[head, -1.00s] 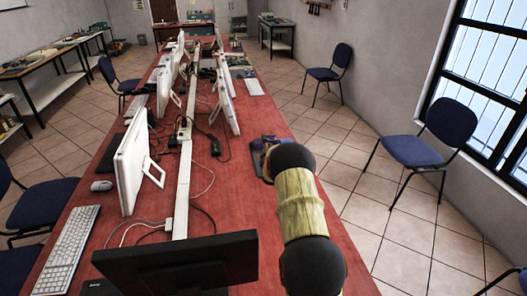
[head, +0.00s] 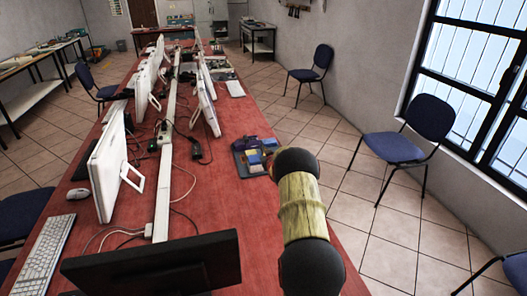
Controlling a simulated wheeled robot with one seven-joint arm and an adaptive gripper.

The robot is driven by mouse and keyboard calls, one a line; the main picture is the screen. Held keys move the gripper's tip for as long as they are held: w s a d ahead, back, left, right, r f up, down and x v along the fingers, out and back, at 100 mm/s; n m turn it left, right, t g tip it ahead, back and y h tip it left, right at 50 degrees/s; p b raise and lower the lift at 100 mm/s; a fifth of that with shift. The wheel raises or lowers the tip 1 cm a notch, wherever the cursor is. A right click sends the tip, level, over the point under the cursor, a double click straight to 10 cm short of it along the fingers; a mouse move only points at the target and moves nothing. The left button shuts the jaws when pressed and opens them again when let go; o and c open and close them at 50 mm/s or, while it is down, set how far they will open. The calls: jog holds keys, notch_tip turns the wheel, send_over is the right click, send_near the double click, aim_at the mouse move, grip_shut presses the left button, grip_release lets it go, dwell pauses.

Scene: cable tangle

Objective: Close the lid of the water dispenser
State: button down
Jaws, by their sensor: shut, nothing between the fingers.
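I cannot make out a water dispenser or its lid in the head view. My arm rises from the bottom right, with dark rounded joints and a yellowish bamboo-like link between them. It covers part of the red table's right edge. I cannot make out my gripper; it is out of sight beyond or behind the arm. A small blue-grey item (head: 248,160) with yellow and purple parts lies on the table just left of the upper joint, partly hidden by it. I cannot tell what it is.
The long red table (head: 212,208) carries white monitors (head: 105,168), a black monitor (head: 155,265), a keyboard (head: 42,255), a mouse (head: 78,193) and cables. Blue chairs (head: 393,147) stand at right by the window. Tiled floor (head: 400,225) between table and chairs is mostly clear.

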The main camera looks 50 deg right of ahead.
jog(key=shift+s+d+f, duration=0.1)
jog(key=shift+d+f, duration=0.1)
jog(key=shift+f, duration=0.1)
dwell(0.4)
